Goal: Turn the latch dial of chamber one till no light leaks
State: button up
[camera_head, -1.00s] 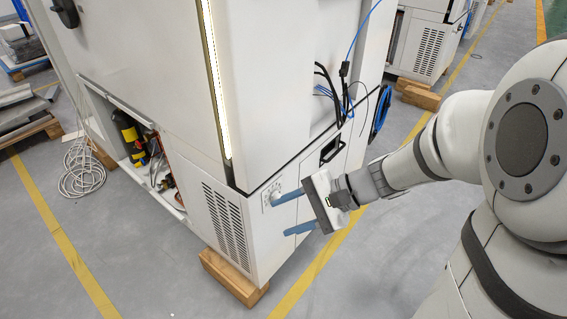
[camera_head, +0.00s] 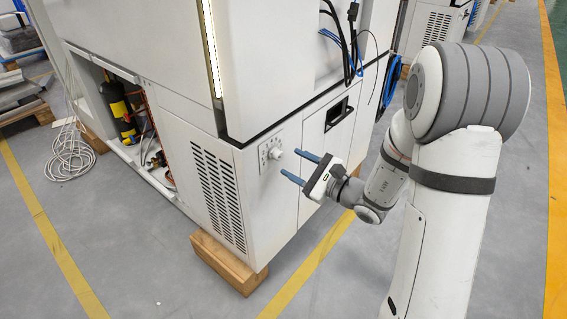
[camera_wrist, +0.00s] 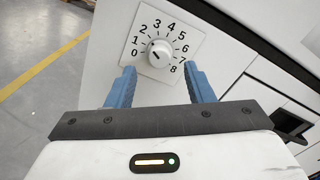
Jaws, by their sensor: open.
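The latch dial (camera_head: 276,153) is a small white round knob on a square plate, low on the white chamber (camera_head: 270,105). A bright strip of light (camera_head: 212,45) shows along the chamber's vertical edge. My gripper (camera_head: 297,166) is open and empty, its blue fingers pointing at the dial. In the wrist view my gripper (camera_wrist: 159,70) has its fingertips below the knob, one on either side, apparently apart from it.
A vent grille (camera_head: 219,197) is left of the dial and a recessed black handle (camera_head: 338,114) right of it. Blue and black cables (camera_head: 350,45) hang above. The chamber rests on a wooden block (camera_head: 228,264). The floor in front is clear.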

aim_at(281, 157)
jog(key=shift+b+x, duration=0.45)
jog(key=shift+x, duration=1.8)
jog(key=shift+c, duration=0.3)
